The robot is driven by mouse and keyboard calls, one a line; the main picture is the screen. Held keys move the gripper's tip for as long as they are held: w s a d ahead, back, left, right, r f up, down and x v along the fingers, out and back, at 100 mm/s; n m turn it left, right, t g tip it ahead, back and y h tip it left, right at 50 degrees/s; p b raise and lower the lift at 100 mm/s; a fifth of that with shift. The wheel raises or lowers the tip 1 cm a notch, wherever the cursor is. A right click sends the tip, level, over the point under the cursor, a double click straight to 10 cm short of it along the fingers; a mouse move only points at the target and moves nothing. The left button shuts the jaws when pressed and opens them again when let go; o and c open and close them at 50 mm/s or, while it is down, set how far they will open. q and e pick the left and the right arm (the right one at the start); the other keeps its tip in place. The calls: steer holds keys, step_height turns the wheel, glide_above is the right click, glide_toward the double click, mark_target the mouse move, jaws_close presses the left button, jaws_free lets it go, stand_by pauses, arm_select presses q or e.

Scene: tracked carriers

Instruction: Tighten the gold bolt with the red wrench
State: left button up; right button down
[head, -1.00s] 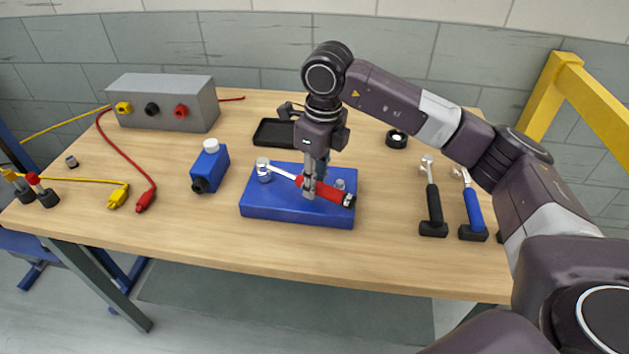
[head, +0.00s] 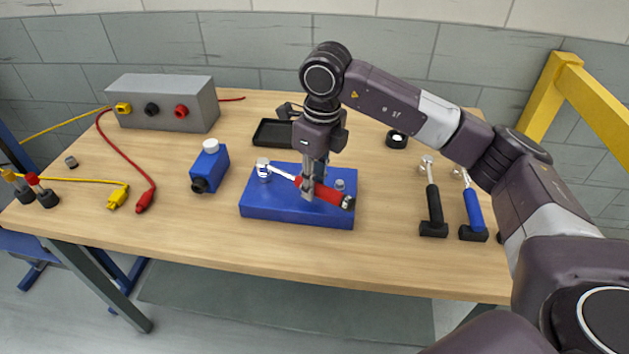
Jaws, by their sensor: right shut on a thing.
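The red wrench (head: 326,193) lies slantwise over a blue block (head: 296,212) on the table. Its silver head is at the bolt (head: 264,174) on the block's left side; I cannot tell how fully it fits around it. That bolt looks silver-grey from here, and no gold colour is clear. Another grey bolt (head: 340,184) stands on the block's right side, just behind the handle. My right gripper (head: 308,192) is shut on the red handle from above and hides part of it. My left gripper is not in view.
Two more wrenches, black-handled (head: 434,204) and blue-handled (head: 473,209), stand at the right. A black tray (head: 273,132) and a black ring (head: 396,139) lie behind. A grey box (head: 165,104) with cables is at the back left.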

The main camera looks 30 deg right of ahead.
steer(key=shift+s+a+m, duration=0.25)
steer(key=shift+a+m, duration=0.15)
steer(key=shift+a, duration=0.1)
steer(key=shift+s+a+m, duration=0.3)
steer(key=shift+a+m, duration=0.3)
steer(key=shift+s+a+m, duration=0.2)
steer(key=shift+a+m, duration=0.4)
steer(key=shift+a, duration=0.05)
steer(key=shift+s+a+m, duration=0.15)
steer(key=shift+a+m, duration=0.45)
steer(key=shift+a, duration=0.1)
